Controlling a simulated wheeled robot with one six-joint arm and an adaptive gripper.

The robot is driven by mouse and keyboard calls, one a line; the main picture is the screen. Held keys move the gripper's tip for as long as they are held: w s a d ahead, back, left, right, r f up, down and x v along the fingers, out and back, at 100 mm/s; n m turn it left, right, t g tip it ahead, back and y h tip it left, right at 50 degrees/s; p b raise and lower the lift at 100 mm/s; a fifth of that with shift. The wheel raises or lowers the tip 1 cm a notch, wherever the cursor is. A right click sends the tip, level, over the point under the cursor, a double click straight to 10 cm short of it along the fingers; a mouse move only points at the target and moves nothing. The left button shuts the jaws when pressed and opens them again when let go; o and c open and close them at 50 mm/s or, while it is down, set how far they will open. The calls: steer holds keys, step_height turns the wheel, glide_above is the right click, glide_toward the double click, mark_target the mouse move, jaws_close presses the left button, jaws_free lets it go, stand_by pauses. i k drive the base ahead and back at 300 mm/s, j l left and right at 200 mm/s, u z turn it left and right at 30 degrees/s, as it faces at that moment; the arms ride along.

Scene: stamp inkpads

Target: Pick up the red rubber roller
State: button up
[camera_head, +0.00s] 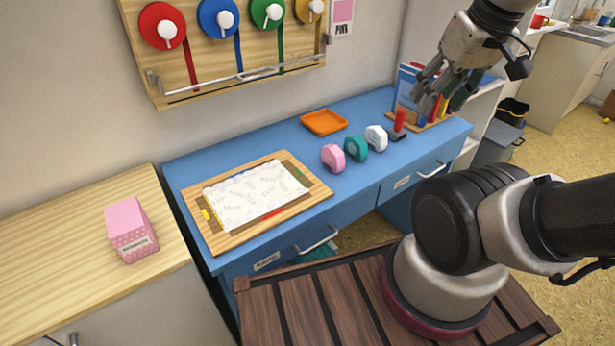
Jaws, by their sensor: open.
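The red rubber roller (400,119) stands on the blue desk (385,165) near its right end, with its red handle up and a dark part at its foot. My gripper (428,93) hangs above the right end of the desk, in the picture just above and to the right of the roller. Its fingers are apart and hold nothing that I can see. The fingers overlap the book and pen holder behind, so the exact gap to the roller cannot be told.
White (376,138), teal (356,147) and pink (332,157) rounded items stand in a row left of the roller. An orange tray (324,122) lies behind them. A wooden board (320,188) with patterned paper lies left. A holder (432,124) with books and pens stands close by.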

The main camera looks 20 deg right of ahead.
mark_target(397, 133)
steer(key=l+u, duration=0.15)
steer(key=u, duration=0.15)
steer(key=l+u, duration=0.15)
steer(key=u, duration=0.15)
steer(key=l+u, duration=0.25)
steer(key=l, duration=0.45)
steer(key=l+u, duration=0.3)
steer(key=l, duration=0.45)
steer(key=k+l, duration=0.1)
steer(key=l, duration=0.75)
steer(key=k+l, duration=0.15)
steer(key=l, duration=0.25)
steer(key=k+l, duration=0.1)
steer(key=l, duration=0.3)
steer(key=l+u, duration=0.1)
steer(key=l, duration=0.3)
steer(key=k, duration=0.05)
